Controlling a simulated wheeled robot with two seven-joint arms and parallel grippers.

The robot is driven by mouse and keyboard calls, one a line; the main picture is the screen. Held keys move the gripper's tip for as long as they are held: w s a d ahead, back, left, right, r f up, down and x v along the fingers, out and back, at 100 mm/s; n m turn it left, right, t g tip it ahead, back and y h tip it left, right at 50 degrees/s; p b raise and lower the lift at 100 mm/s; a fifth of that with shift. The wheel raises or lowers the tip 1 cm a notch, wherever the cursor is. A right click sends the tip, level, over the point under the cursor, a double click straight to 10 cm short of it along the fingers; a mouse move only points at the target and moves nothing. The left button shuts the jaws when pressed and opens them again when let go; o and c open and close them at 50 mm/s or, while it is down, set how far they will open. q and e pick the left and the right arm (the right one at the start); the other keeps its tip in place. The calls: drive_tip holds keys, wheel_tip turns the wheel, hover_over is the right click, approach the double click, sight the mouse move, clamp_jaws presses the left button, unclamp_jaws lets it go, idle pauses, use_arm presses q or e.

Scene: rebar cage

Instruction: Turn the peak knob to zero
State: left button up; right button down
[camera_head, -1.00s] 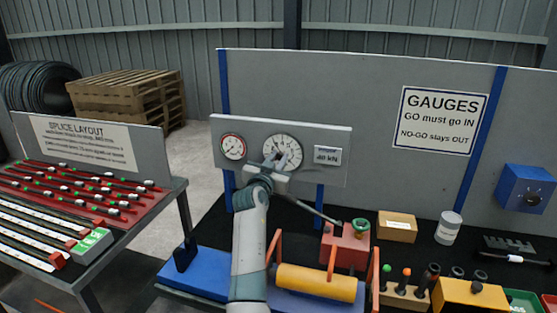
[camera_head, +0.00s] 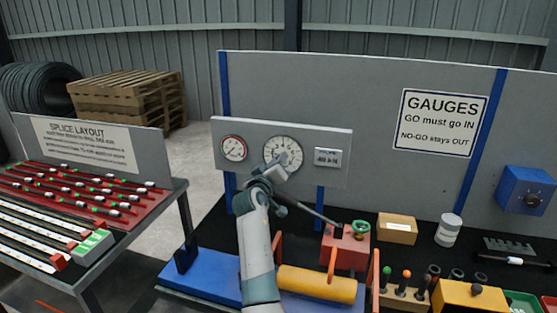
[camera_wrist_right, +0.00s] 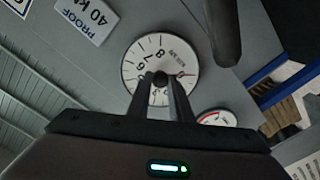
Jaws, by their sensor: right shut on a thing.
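The large white dial gauge (camera_head: 283,153) is on the grey gauge panel (camera_head: 235,181). It also shows in the right wrist view (camera_wrist_right: 135,62), upside down with printed numbers. My right gripper (camera_head: 284,160) is at the dial's centre, and its two fingers (camera_wrist_right: 161,80) are shut on the small dark peak knob (camera_wrist_right: 160,79) there. The fingers hide the lower part of the dial in the wrist view. A red mark shows near the dial's edge. My left gripper is not in view.
A smaller red-rimmed gauge (camera_head: 233,148) is left of the dial, and a proof plate (camera_head: 328,157) is right of it. Below stand a yellow cylinder (camera_head: 316,284), a red block (camera_head: 345,248) with a slanted bar, and a cardboard box (camera_head: 397,228).

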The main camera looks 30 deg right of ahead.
drive_tip(key=shift+n+p, duration=2.65)
drive_tip(key=shift+n, duration=2.55)
drive_tip(key=c, duration=1.6)
unclamp_jaws()
drive_tip(key=shift+w+f, duration=0.1)
drive_tip(key=shift+f, duration=0.1)
